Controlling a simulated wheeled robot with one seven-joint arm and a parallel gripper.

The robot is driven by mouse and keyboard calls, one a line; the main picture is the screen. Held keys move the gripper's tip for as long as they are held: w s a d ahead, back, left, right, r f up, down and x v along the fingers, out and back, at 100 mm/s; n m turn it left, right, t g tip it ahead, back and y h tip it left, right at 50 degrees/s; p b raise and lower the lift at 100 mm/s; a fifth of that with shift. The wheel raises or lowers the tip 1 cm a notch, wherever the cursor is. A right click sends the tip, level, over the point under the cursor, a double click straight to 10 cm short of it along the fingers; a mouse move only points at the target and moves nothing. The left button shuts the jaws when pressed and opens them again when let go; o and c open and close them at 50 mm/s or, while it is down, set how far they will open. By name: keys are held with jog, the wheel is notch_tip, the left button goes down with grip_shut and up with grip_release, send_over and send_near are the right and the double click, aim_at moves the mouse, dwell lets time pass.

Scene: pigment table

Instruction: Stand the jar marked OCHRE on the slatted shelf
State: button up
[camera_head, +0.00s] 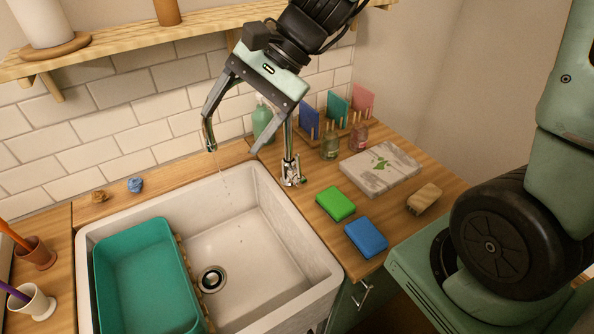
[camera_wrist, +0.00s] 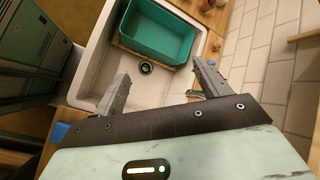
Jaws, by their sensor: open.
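My gripper (camera_head: 250,151) is open and empty above the back edge of the sink, its two fingers wide apart. Two small glass jars stand on the counter right of the sink, one greenish (camera_head: 330,147) and one reddish (camera_head: 359,138). I cannot read any marking on them, so I cannot tell whether either is OCHRE. A wooden wall shelf (camera_head: 140,42) runs along the tiles at upper left. I cannot make out slats on it.
A teal tub (camera_head: 150,275) sits in the white sink (camera_head: 313,245). A green bottle (camera_head: 263,120), pegged rack with coloured cards (camera_head: 338,110), printed board (camera_head: 380,167), green sponge (camera_head: 335,203), blue sponge (camera_head: 366,237) and brush (camera_head: 424,198) crowd the right counter. Pots (camera_head: 38,254) stand left.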

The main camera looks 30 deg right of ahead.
jog(key=s+f+n+h, duration=0.2)
jog(key=s+n+h, duration=0.2)
jog(key=s+n, duration=0.4)
jog(key=s+f+n+h, duration=0.3)
jog(key=s+n, duration=0.5)
jog(key=n, duration=0.1)
jog(key=shift+s+d+f+g+h, duration=0.3)
jog(key=shift+d+h, duration=0.05)
jog(key=shift+h, duration=0.05)
